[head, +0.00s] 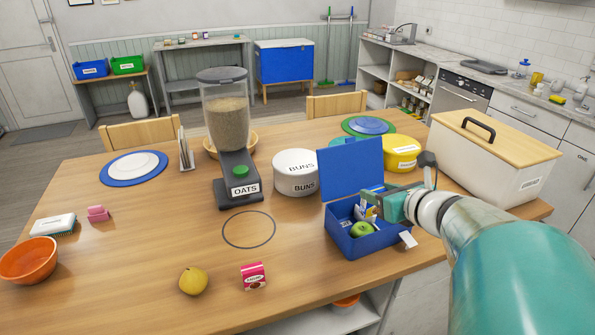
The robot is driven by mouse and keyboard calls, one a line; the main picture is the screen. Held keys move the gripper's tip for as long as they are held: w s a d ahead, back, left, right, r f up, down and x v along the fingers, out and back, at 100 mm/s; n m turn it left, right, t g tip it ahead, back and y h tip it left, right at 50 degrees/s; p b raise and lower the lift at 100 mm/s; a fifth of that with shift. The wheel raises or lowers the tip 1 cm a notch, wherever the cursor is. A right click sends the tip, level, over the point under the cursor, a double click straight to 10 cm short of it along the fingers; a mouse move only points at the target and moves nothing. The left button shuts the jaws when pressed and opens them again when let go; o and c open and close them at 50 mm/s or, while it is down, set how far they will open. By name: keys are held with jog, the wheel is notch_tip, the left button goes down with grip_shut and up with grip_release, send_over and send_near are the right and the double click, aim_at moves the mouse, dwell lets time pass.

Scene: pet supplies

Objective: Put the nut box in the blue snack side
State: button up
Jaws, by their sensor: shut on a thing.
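A blue snack box (351,245) stands at the table's front right with its blue lid (349,169) raised at the back. A green apple (361,230) lies inside it. My gripper (373,207) reaches in from the right, over the blue box's open top. It is shut on a small blue, white and yellow carton (362,212), which appears to be the nut box. The carton is at or just inside the opening; my gripper partly hides it, and I cannot tell whether it touches the bottom. The divider and floor of the blue box are mostly hidden.
A white buns tin (296,174) and an oats dispenser (233,150) stand behind. A bread bin (493,152) stands right. The front left tabletop is mostly clear.

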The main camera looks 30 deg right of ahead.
jog(key=w+d+f, duration=0.6)
jog(key=d+f, duration=0.6)
jog(key=f, duration=0.1)
jog(key=shift+w+d, duration=0.15)
jog(key=shift+d, duration=0.05)
jog(key=shift+f, duration=0.65)
jog(key=o, duration=1)
jog(key=shift+r, duration=0.1)
